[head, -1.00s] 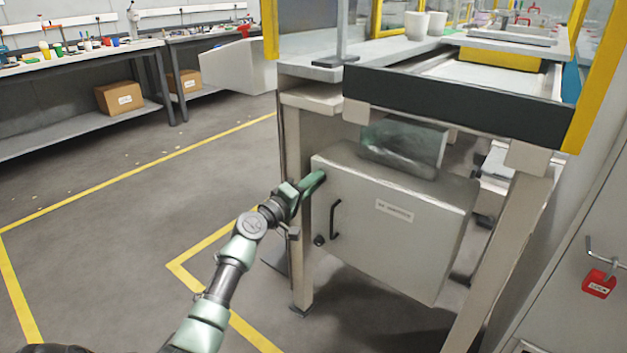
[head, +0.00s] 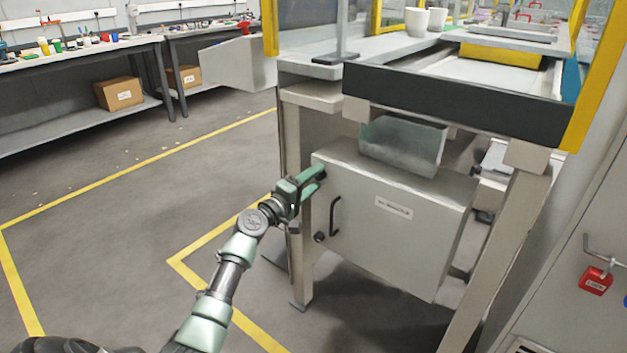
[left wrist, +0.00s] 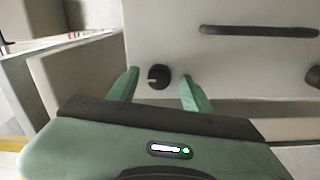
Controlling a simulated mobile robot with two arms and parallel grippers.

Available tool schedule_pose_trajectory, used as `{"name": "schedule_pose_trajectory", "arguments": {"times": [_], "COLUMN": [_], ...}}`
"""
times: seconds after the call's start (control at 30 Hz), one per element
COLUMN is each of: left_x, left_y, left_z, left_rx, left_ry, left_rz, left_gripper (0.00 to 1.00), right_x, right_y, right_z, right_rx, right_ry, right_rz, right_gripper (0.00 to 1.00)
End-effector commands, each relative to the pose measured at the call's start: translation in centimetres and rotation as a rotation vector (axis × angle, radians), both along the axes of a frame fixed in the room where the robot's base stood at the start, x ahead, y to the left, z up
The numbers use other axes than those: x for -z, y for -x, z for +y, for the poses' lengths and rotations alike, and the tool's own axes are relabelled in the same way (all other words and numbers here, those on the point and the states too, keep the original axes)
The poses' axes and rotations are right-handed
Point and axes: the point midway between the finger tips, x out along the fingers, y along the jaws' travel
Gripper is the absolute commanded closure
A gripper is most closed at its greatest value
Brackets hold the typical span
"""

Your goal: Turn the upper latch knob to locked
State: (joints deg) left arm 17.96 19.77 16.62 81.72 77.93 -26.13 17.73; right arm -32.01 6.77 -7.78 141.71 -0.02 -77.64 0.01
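The grey cabinet door (head: 385,235) has a black bar handle (head: 335,216) and a round black lower knob (head: 319,237) near its left edge. The upper latch knob (left wrist: 159,76) is round and black with a pale mark pointing left in the left wrist view. In the head view my gripper mostly hides it. My left gripper (head: 318,176) is open at the door's upper left corner. In the left wrist view its green fingers (left wrist: 160,92) stand on either side of the upper knob, with gaps showing. The lower knob (left wrist: 313,76) and handle (left wrist: 258,31) lie to the right there. My right gripper is not in view.
A table frame with a pale leg (head: 300,260) stands just left of the cabinet, close to my left arm. A glassy grey block (head: 402,146) sits on the cabinet top. A red padlock (head: 595,281) hangs at right. The floor at left is clear.

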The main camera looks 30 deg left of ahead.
Motion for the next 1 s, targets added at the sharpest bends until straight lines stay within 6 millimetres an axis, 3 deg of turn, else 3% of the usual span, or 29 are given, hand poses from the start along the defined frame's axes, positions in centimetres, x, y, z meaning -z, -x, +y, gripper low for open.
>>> {"name": "schedule_pose_trajectory", "arguments": {"times": [0.37,0.5,0.73,1.0], "left_x": [0.0,0.1,0.4,0.4], "left_y": [0.6,2.7,6.4,7.8], "left_z": [0.0,0.2,0.5,0.6], "left_rx": [0.000,0.000,0.001,0.000], "left_ry": [-0.001,-0.001,-0.001,0.000], "left_rz": [0.000,0.002,0.002,0.000], "left_gripper": [0.50,0.50,0.50,0.50], "right_x": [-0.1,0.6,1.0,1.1], "right_y": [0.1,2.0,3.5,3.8], "right_z": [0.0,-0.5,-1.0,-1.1], "right_rx": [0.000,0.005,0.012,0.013], "right_ry": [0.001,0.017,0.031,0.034], "right_rz": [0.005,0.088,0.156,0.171], "right_gripper": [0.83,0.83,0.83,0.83]}}
